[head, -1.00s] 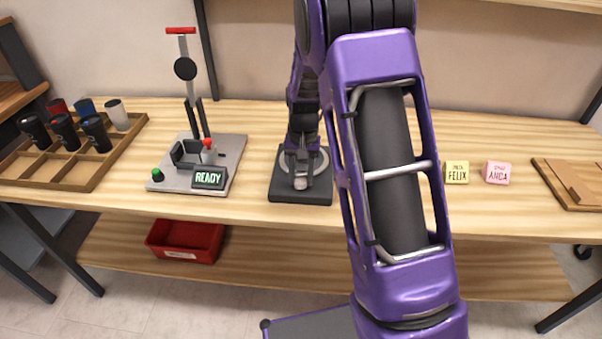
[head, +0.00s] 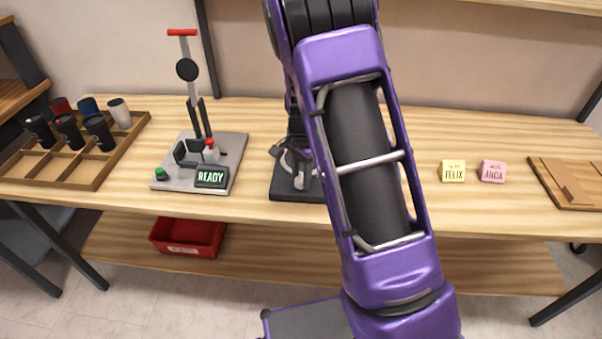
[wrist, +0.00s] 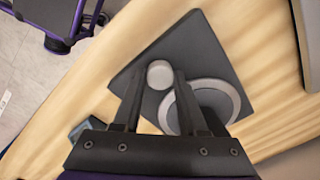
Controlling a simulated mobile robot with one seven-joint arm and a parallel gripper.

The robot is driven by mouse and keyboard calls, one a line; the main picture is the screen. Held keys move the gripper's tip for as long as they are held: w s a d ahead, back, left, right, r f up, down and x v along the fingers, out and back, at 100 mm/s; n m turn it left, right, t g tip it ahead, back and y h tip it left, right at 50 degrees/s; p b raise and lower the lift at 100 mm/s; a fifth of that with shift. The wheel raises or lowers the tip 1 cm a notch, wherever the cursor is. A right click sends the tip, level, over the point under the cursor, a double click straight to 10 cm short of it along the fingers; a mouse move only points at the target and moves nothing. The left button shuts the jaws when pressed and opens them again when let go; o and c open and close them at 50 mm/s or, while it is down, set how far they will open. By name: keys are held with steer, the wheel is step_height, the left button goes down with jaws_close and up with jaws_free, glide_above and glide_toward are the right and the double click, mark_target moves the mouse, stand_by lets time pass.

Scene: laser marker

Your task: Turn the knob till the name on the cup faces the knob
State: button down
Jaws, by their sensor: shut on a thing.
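In the wrist view, my gripper (wrist: 159,78) is shut on a pale round knob (wrist: 160,71), one finger on each side. The knob stands on a dark square base (wrist: 212,48), beside a grey round ring or turntable (wrist: 232,92). My right finger covers part of the turntable. In the head view, the dark base (head: 284,190) stands mid-table, largely behind my arm. I cannot make out a cup on the turntable or any name on it.
A marker machine (head: 178,183) with a READY display stands to the left. A wooden tray (head: 75,182) of cups lies at far left. Yellow FELIX (head: 453,171) and pink ANCA (head: 492,171) blocks stand to the right. A red bin (head: 188,238) sits on the lower shelf.

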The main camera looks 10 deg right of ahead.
stand_by(0.4)
steer(key=shift+c, duration=2.2)
jaws_free()
step_height(320, 180, up, 17)
steer(key=p, duration=0.1)
steer(key=shift+s+r+p, duration=0.2)
steer(key=shift+s+p, duration=0.05)
steer(key=shift+p, duration=0.15)
steer(key=shift+d+m, duration=0.15)
steer(key=shift+m, duration=0.15)
